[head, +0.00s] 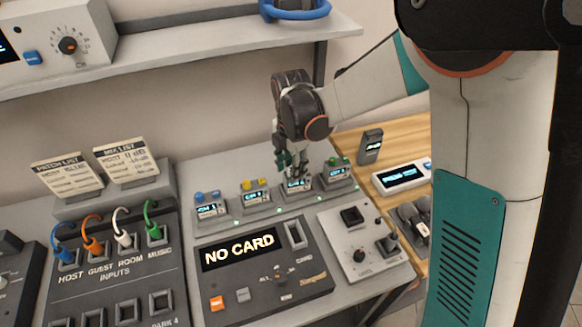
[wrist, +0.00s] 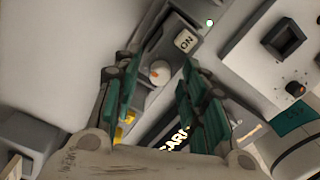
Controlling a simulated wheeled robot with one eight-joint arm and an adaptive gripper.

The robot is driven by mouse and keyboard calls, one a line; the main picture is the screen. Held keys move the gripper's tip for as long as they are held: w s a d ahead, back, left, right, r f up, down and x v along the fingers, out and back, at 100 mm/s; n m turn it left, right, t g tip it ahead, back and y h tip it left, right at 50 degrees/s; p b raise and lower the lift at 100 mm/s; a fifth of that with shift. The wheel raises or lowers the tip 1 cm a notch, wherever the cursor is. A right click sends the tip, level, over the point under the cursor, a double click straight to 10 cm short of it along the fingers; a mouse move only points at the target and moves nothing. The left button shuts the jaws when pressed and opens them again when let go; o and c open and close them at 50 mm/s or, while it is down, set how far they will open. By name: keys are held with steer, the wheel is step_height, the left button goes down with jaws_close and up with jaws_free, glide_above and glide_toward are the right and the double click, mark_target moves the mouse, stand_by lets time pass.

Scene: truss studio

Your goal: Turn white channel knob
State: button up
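Channel modules stand in a row on the grey desk, with blue knobs, yellow knobs (head: 254,184) and a green knob (head: 338,161) showing. My gripper (head: 292,170) points down over the third module (head: 298,185), between yellow and green. It hides that module's knob in the head view. In the wrist view the round white knob (wrist: 160,73), with a small orange mark, lies between the teal fingers of my gripper (wrist: 158,68). The fingers are open, with a gap on each side of the knob.
In front stands a dark console reading "NO CARD" (head: 240,250). A light panel with a level knob (head: 359,256) is to its right. Patch cables (head: 122,238) and two list cards (head: 127,161) are at left. A shelf (head: 170,48) hangs above.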

jaws_close()
steer(key=shift+m, duration=0.3)
steer(key=m, duration=0.4)
steer(key=shift+m+p, duration=0.35)
steer(key=shift+m, duration=1.85)
